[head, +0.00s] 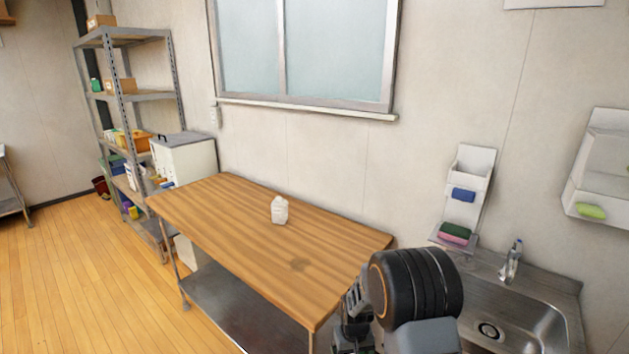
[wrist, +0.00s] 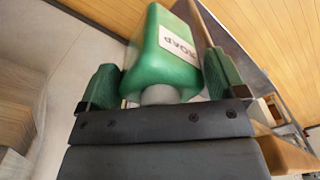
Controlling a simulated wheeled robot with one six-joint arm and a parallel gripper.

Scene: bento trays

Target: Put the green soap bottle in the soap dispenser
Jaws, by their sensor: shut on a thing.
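The green soap bottle (wrist: 165,62) fills the top middle of the wrist view, with a white label reading "SOAP" and a grey neck toward the gripper's dark palm. My gripper (wrist: 160,75) is shut on it, with one green-padded finger on each side. In the head view my arm is at the bottom centre-right; the held bottle and the fingers are hidden there. A white wall-mounted holder (head: 479,158) stands by the sink, with a blue sponge in it; another white wall unit (head: 585,193) is at the right edge. I cannot tell which is the soap dispenser.
A wooden table (head: 215,215) bears a white bottle (head: 280,211) and is otherwise mostly clear. A steel sink (head: 530,320) with a tap (head: 512,260) is at the lower right. Pink and green sponges (head: 455,233) lie below the holder. Shelves (head: 125,40) stand far left.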

